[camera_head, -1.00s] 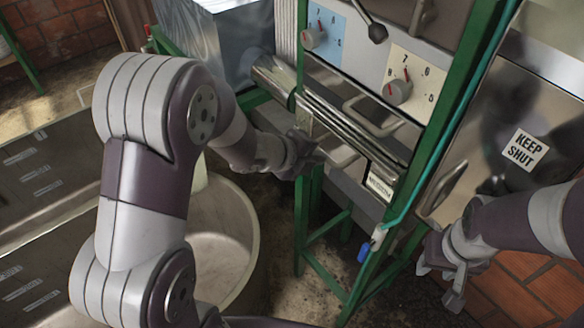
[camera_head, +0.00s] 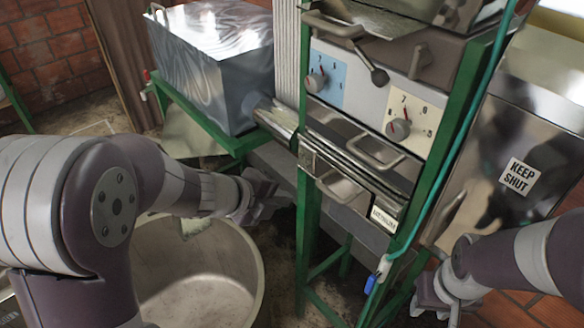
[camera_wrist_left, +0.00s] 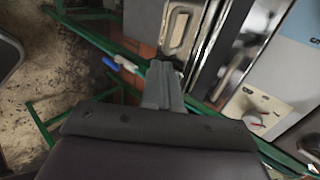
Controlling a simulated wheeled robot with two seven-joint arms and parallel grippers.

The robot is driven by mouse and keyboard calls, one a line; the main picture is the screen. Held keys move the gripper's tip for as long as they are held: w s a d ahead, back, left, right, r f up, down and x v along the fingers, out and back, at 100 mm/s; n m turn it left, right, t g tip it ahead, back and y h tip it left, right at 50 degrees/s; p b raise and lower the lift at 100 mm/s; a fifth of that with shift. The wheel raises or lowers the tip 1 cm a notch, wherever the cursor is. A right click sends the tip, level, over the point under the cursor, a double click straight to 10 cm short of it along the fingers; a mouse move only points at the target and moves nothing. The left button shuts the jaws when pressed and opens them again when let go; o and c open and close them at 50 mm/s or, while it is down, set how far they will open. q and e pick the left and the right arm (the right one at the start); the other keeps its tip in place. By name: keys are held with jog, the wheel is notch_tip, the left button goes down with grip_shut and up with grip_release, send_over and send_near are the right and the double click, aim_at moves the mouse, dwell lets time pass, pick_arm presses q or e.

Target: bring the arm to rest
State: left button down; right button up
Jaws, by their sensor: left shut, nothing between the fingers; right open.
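My left gripper (camera_head: 262,194) is shut and empty in the head view. It is left of the green frame, above the far rim of the pale round tub. In the left wrist view its fingers (camera_wrist_left: 162,82) show close together with nothing between them. My right gripper (camera_head: 440,300) is open and empty at the lower right of the head view, below the metal door with the "KEEP SHUT" label.
The machine has a blue dial panel (camera_head: 326,77), a cream dial panel (camera_head: 411,122) and metal handles. Its green frame (camera_head: 306,240) stands close to my left gripper. A round tub (camera_head: 250,290) sits below my left arm. A metal box (camera_head: 205,75) stands behind.

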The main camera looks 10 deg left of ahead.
pick_arm(q)
jog(key=s+a+f+n+g+y+b, duration=0.1)
jog(key=a+f+n+y, duration=0.35)
jog(key=n, duration=0.35)
jog(key=s+a+f+n+y+b, duration=0.1)
jog(key=a+f+n+y, duration=0.2)
jog(key=a+n, duration=0.3)
jog(key=s+d+f+n+g+b, duration=0.2)
jog(key=s+f+n+g+b, duration=0.1)
jog(key=s+f+n, duration=0.2)
jog(key=s+d+f+n+g+h+b, duration=0.1)
jog(key=s+d+f+n+g+b, duration=0.2)
jog(key=s+n, duration=0.3)
jog(key=shift+s+f+b, duration=0.15)
jog(key=shift+f+b, duration=0.35)
jog(key=shift+f, duration=0.4)
